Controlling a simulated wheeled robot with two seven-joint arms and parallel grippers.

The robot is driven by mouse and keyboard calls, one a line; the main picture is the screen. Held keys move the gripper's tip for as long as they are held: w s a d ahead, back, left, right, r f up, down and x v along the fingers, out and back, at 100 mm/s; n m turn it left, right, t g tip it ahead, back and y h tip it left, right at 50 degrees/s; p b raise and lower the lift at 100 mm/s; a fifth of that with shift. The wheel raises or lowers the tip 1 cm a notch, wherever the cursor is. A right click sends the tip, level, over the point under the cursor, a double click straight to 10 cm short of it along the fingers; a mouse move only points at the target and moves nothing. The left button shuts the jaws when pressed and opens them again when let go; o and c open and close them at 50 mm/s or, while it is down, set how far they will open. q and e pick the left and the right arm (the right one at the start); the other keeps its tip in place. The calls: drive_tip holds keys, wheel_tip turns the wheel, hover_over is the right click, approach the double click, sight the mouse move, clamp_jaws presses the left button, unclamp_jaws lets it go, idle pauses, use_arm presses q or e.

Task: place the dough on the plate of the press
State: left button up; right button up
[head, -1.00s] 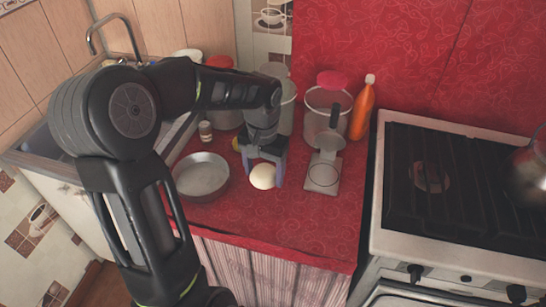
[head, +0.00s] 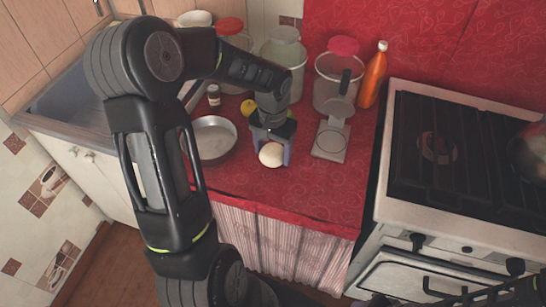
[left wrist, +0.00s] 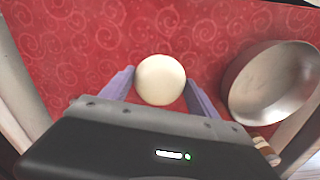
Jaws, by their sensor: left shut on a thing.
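The dough (head: 271,155) is a pale round ball. My left gripper (head: 272,153) is shut on it, with one purple finger on each side; the dough also shows between the fingers in the left wrist view (left wrist: 160,80). Whether it touches the counter is hard to tell. The press (head: 336,118) stands to the right of the gripper, with its lever raised and its upper disc tilted up. Its flat light plate (head: 330,143) is bare. My right gripper is not in view.
A round metal pan (head: 214,139) is left of the dough. A stove (head: 450,210) is at the right. Red counter (head: 310,190) in front of the press is free.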

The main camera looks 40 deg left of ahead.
sight(273, 155)
use_arm(q)
drive_tip(key=shift+f, duration=1.85)
drive_tip(key=shift+f, duration=0.2)
drive_tip(key=o, duration=1.5)
drive_tip(key=shift+r, duration=0.1)
drive_tip(key=shift+r, duration=0.1)
wheel_tip(273, 155, up, 12)
drive_tip(key=shift+r, duration=0.1)
drive_tip(key=shift+o, duration=0.4)
